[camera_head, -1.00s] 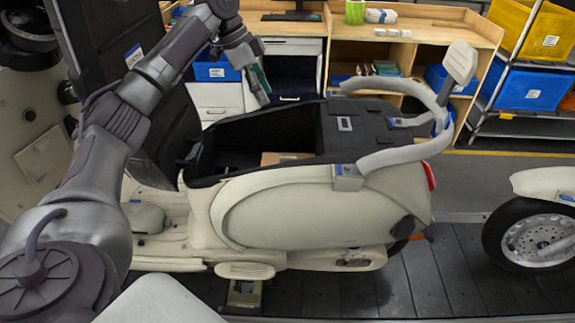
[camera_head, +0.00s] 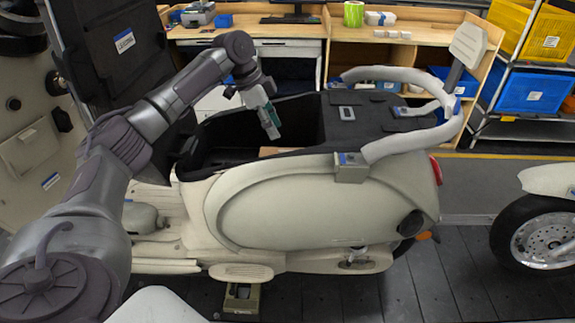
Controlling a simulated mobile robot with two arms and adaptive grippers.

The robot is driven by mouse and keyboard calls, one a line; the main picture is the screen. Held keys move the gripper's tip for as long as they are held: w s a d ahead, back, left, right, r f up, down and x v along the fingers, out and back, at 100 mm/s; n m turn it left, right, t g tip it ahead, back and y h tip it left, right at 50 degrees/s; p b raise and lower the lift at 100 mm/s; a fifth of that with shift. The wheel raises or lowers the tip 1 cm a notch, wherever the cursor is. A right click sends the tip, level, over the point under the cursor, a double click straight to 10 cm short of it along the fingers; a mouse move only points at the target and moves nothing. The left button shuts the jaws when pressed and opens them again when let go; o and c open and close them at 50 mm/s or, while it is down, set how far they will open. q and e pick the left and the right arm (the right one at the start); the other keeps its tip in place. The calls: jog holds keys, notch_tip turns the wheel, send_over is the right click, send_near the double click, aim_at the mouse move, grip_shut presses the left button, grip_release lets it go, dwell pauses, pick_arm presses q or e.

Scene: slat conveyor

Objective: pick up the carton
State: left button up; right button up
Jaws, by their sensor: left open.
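The carton (camera_head: 272,151) is a small tan-brown patch inside the open black compartment of the cream scooter (camera_head: 300,205). Most of it is hidden by the compartment's near rim. My left gripper (camera_head: 272,131) comes in from the left and hangs above the compartment, fingers pointing down. It is open, and no object shows in it. Its tips are just above the carton in the picture; I cannot tell the exact gap. My right gripper does not show.
A grey grab rail (camera_head: 400,78) curves over the scooter's rear. A wooden workbench (camera_head: 430,33) and a shelf with a blue bin (camera_head: 525,88) stand behind. Another scooter's wheel (camera_head: 540,240) is at the right.

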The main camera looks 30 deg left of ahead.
pick_arm(q)
jog(key=shift+x, duration=1.2)
jog(key=p+x, duration=0.2)
jog(key=x, duration=0.2)
jog(key=shift+s+d+f, duration=0.1)
jog(key=shift+d, duration=0.15)
jog(key=shift+f, duration=0.3)
grip_shut()
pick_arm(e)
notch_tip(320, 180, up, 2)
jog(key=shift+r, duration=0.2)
